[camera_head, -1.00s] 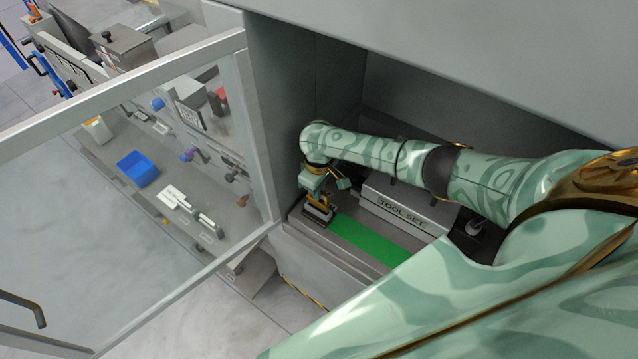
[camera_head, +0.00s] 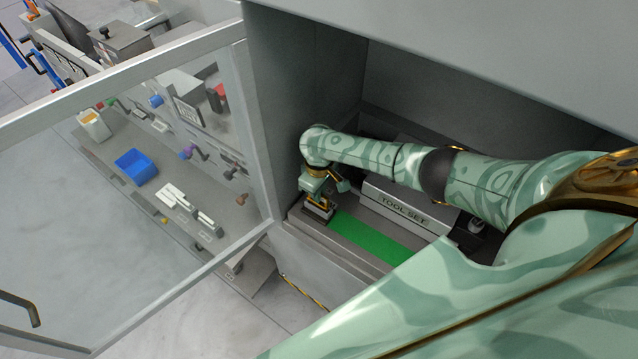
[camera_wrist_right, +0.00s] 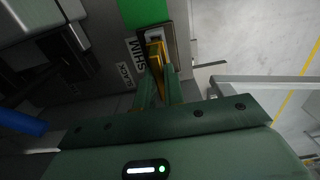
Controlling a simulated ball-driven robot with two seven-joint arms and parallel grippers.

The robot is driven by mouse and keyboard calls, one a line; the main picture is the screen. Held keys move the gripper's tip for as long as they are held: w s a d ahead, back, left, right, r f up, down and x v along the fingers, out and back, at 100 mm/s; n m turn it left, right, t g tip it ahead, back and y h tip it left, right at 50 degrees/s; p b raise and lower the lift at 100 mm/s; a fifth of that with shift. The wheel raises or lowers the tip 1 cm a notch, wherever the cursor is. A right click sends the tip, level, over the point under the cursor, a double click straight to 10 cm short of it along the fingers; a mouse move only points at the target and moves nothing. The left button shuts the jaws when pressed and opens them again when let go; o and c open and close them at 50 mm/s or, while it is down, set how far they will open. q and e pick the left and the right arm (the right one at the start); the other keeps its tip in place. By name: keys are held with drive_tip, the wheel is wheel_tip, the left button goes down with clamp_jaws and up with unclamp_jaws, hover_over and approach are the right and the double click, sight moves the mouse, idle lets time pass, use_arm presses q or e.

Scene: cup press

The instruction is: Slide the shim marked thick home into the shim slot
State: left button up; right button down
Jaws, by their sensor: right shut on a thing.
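My right gripper (camera_head: 318,203) is inside the open machine bay, pointing down at the near left end of a green strip. Its jaws are shut on a small piece, which I take for the shim, mostly hidden by the fingers. In the right wrist view, my right gripper (camera_wrist_right: 158,82) reaches to a yellow part (camera_wrist_right: 155,50) between the fingertips. The slot itself is hidden, so I cannot tell how deep the shim sits. My left gripper is out of view.
The green strip (camera_head: 370,238) runs right from the gripper. A grey block marked TOOL SET (camera_head: 404,208) stands behind it. The bay wall is close on the left. An open glazed door (camera_head: 262,130) stands left of the bay, with a blue bin (camera_head: 137,167) seen through it.

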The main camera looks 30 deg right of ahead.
drive_tip(key=shift+f+b, duration=0.45)
drive_tip(key=shift+f, duration=0.25)
drive_tip(key=c, duration=1.4)
unclamp_jaws()
wheel_tip(320, 180, up, 12)
drive_tip(key=p, duration=0.4)
